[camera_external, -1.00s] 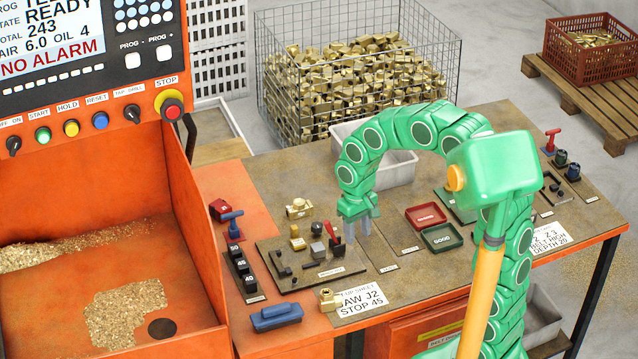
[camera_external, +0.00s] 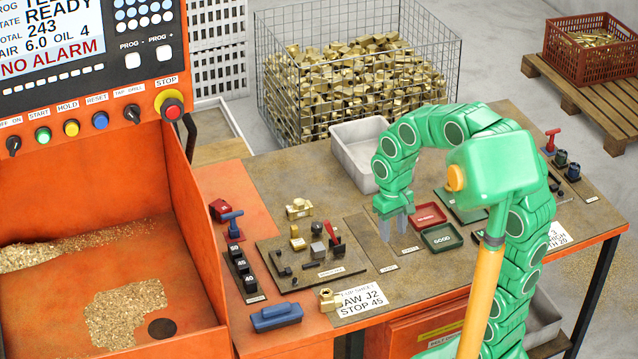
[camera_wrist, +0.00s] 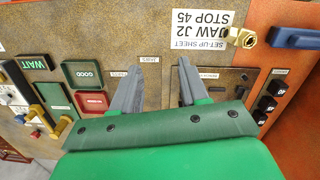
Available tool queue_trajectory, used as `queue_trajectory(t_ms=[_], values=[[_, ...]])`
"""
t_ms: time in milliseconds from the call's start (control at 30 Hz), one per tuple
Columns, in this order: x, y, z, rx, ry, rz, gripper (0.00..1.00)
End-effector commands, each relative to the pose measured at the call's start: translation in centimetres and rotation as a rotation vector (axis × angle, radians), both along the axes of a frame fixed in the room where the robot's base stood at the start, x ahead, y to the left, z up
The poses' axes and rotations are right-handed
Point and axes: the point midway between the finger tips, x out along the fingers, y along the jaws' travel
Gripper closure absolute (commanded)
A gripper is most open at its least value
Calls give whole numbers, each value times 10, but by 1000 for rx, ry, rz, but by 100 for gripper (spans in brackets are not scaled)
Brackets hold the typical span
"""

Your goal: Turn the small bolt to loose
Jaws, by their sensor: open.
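My gripper (camera_external: 394,235) hangs over the workbench, pointing down, to the right of the brown fixture plate (camera_external: 330,281). In the wrist view its two grey fingers (camera_wrist: 160,66) are apart with nothing between them. The plate carries a red lever (camera_external: 336,242), a grey block (camera_external: 317,229), brass blocks and several small dark pieces, one at the front left (camera_external: 284,272). I cannot tell which of these is the small bolt. In the wrist view the plate lies at the right, partly hidden by my gripper.
Red and green trays (camera_external: 441,237) sit just right of my gripper. A set-up sheet (camera_external: 360,300), a brass fitting (camera_external: 329,299) and a blue block (camera_external: 276,317) lie along the front. Black numbered blocks (camera_external: 242,266) stand left of the plate. A pale bin (camera_external: 350,160) stands behind.

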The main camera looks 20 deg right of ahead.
Motion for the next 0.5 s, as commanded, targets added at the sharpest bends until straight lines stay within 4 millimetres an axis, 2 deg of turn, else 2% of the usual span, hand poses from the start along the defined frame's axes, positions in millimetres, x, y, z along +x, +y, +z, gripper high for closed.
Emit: queue_trajectory(t_ms=[367,500], values=[[0,0,0,0,-1,0,56],[7,6,-2,-3,-3,-23,56]])
